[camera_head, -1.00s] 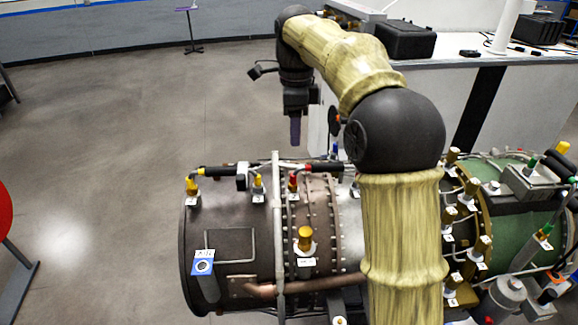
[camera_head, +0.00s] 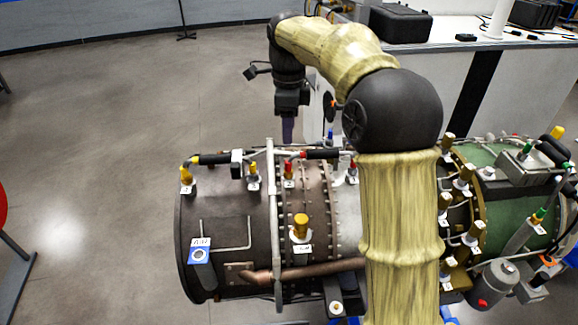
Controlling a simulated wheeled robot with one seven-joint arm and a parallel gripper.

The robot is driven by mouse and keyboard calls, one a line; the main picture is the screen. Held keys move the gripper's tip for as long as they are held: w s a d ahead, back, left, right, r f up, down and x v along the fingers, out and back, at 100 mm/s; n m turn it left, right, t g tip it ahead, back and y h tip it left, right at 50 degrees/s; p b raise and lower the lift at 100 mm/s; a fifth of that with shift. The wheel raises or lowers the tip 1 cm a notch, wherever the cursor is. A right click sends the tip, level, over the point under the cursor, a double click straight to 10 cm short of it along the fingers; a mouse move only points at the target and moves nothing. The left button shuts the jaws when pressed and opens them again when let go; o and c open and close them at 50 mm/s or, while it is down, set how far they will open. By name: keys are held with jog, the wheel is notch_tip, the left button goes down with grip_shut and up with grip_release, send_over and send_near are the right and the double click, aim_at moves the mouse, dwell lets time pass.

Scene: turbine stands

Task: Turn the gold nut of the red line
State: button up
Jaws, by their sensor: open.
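The turbine (camera_head: 225,222) lies on its side across the lower part of the head view. A red-topped fitting (camera_head: 288,168) stands on its upper side by the pale pipe hoop, with a small white tag below it. A second red-marked fitting (camera_head: 352,166) stands further right, at the end of a black-sleeved hose. I cannot tell a gold nut clearly on either one. My gripper (camera_head: 288,130) is open and points down just above and behind the first red fitting, apart from it. Its fingers look like one dark strip from here, and nothing shows between them.
A yellow fitting (camera_head: 253,172) stands close left of the red one, and a large gold fitting (camera_head: 301,228) in front. The pale hoop (camera_head: 270,185) rises beside them. A white counter (camera_head: 440,70) with black cases stands behind my arm.

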aim_at(288, 165)
notch_tip(288, 165, down, 12)
jog(key=shift+f+p, duration=0.2)
jog(key=shift+p, duration=1.05)
jog(key=shift+a, duration=0.1)
jog(key=shift+w, duration=0.1)
jog(key=c, duration=1)
